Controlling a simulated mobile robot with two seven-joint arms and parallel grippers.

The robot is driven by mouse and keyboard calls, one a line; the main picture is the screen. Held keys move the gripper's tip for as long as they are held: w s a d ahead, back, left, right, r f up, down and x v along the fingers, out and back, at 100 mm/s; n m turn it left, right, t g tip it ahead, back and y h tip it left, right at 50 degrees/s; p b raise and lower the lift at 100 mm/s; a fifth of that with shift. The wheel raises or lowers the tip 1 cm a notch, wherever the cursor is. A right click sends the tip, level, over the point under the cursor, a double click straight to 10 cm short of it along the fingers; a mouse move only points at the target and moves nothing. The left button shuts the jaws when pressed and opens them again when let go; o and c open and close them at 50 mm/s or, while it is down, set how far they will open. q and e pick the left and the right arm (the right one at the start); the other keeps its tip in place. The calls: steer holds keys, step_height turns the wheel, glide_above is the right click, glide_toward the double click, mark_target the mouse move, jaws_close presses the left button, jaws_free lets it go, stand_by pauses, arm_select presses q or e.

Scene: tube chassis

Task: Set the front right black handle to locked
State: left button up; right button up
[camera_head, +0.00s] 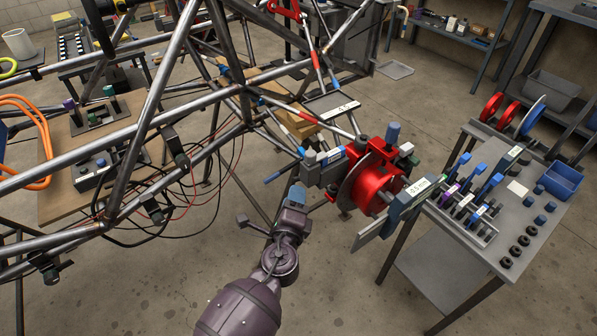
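The tube chassis (160,110) fills the left and centre of the head view. Several small dark clamp-like parts sit on its tubes, one at the lower left (47,269) and one near the lower middle (152,209). I cannot tell which part is the front right black handle, or how it is set. My purple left arm rises from the bottom. My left gripper (296,194) is at the picture's centre, just below a labelled grey block (326,170) and left of the red brake part. Its fingertips are small and partly merged with the things behind. My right gripper is not seen.
A red caliper (371,178) with a disc and a labelled grey gauge (398,203) stands right of my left gripper. A metal tool cart (540,262) holds several blue tools and black knobs. Loose cables (190,180) hang below the tubes. Bare floor lies at lower left.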

mark_target(298, 177)
arm_select(q)
steer(key=w, duration=0.5)
steer(key=w+d+b, duration=0.1)
steer(key=w, duration=0.1)
steer(key=shift+w+f, duration=0.1)
steer(key=shift+w, duration=0.75)
jaws_close()
